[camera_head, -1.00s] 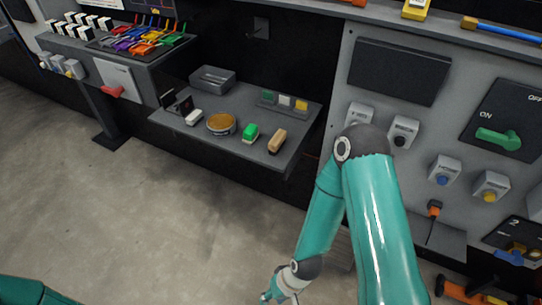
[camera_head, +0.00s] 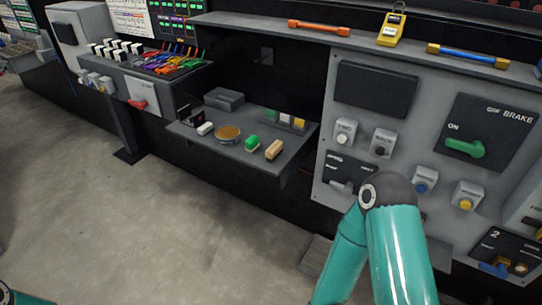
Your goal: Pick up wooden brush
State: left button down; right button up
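A tan, wood-coloured block-shaped brush (camera_head: 274,149) lies near the front right corner of the low grey shelf (camera_head: 240,162). A green and white brush-like block (camera_head: 252,142) lies just left of it. My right arm comes in at the bottom right, well right of and nearer than the shelf, but its gripper is below the frame. A small part of my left arm shows at the bottom left corner, and its gripper is not in view. Neither gripper shows near the wooden brush.
The shelf also holds a round brown-topped tin (camera_head: 227,133), a white block (camera_head: 205,128), a grey metal box (camera_head: 224,98) and a small holder with coloured blocks (camera_head: 286,120). A control panel (camera_head: 405,150) stands to the right. The floor (camera_head: 150,220) before the shelf is clear.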

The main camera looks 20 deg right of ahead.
aim_at(274, 150)
jog(key=z, duration=0.1)
jog(key=i, duration=0.9)
jog(key=u, duration=0.1)
